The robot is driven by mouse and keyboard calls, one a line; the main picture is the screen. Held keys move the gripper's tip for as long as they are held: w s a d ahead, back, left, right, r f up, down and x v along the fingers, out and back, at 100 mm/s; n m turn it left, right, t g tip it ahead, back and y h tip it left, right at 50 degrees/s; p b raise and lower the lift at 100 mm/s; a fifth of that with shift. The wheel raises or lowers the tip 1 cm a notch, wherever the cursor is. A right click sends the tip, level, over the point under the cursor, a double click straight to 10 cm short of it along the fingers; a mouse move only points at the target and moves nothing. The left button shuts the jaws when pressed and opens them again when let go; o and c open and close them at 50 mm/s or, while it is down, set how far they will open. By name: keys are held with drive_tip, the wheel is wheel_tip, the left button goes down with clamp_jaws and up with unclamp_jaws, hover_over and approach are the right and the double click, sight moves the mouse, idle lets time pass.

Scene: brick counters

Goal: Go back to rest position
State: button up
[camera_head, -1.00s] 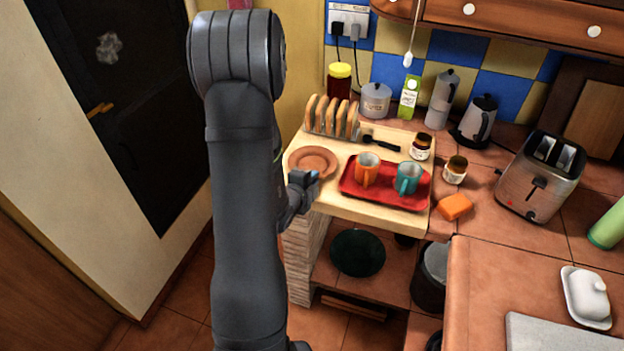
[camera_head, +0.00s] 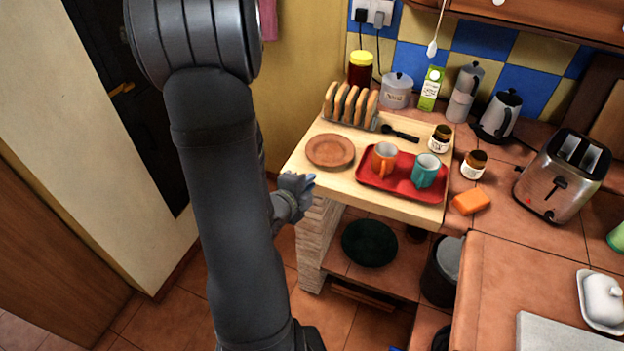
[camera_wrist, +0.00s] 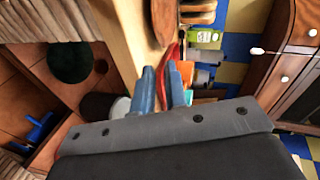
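My gripper (camera_head: 304,184) is off the left side of the wooden worktop, beside its front left corner, with my dark arm in the foreground. In the wrist view its two blue fingers (camera_wrist: 161,76) stand apart with a narrow gap, and I see nothing held between them. A red tray (camera_head: 376,183) on the worktop (camera_head: 312,183) carries an orange mug (camera_head: 384,158) and a teal mug (camera_head: 426,172), both upright. A brown plate (camera_head: 330,151) lies left of the tray and is empty.
A dark green round thing (camera_head: 369,243) sits on the lower shelf. Floor left of the worktop is clear.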

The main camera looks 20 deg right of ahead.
sight(331, 165)
drive_tip(key=x, duration=1.2)
drive_tip(key=shift+w+f, duration=0.1)
drive_tip(key=shift+f, duration=0.05)
drive_tip(key=shift+r, duration=0.45)
drive_tip(key=shift+f, duration=0.15)
drive_tip(key=shift+a+f, duration=0.1)
drive_tip(key=shift+f, duration=0.15)
drive_tip(key=v, duration=1.1)
drive_tip(key=shift+r, duration=0.1)
